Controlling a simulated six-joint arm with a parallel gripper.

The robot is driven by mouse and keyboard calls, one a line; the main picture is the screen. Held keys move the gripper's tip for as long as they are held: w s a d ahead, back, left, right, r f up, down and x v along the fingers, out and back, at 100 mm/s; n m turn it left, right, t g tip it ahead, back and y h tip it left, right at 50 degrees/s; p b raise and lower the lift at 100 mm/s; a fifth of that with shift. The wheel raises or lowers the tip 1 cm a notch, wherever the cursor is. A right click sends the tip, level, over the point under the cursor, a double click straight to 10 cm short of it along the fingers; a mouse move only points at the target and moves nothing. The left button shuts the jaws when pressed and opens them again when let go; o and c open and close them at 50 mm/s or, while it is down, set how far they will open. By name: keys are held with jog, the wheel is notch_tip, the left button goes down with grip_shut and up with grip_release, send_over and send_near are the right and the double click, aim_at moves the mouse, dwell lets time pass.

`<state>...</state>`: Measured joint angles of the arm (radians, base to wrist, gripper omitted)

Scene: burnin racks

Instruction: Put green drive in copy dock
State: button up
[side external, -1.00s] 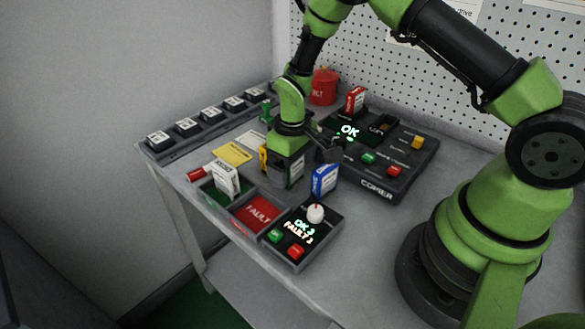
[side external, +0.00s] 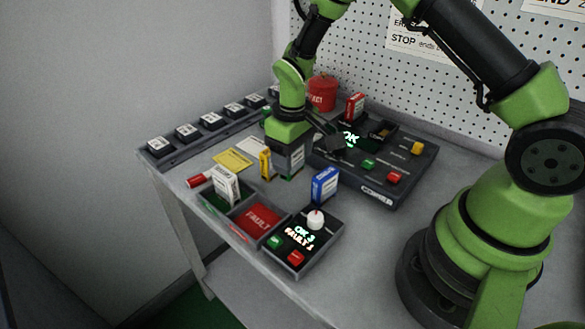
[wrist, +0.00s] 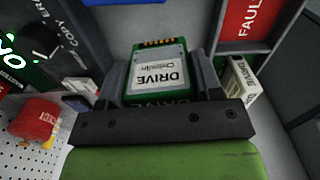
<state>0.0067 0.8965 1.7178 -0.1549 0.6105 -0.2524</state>
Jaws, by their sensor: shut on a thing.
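My gripper (wrist: 165,85) is shut on a green drive (wrist: 157,75) with a white DRIVE label and gold contacts, seen in the wrist view. In the side view my gripper (side external: 290,158) points down above the table, left of the copier (side external: 378,188); it hides most of the held drive. The copier is a dark box with a lit OK display, colored buttons and a dark opening (side external: 380,131) at its back. A red drive (side external: 355,106) stands at the copier's back. Whether the held drive touches anything cannot be told.
A yellow drive (side external: 265,164) and a blue drive (side external: 325,185) stand close to my gripper. A white drive (side external: 227,184) stands in the green tray beside the red FAULT tray (side external: 258,219). A knob box (side external: 303,240) is in front. A red canister (side external: 322,93) stands behind.

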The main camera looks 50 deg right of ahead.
notch_tip(320, 180, up, 5)
jog(key=shift+d, duration=0.15)
jog(key=s+d+r+m, duration=0.1)
jog(key=s+d, duration=0.3)
jog(key=d, duration=0.9)
jog(key=s+d+r, duration=0.1)
jog(key=s+d, duration=0.2)
jog(key=d, duration=1)
jog(key=shift+f, duration=2.4)
jog(key=shift+f, duration=1.2)
jog(key=o, duration=1.2)
jog(key=shift+o, duration=0.2)
jog(key=shift+r, duration=0.1)
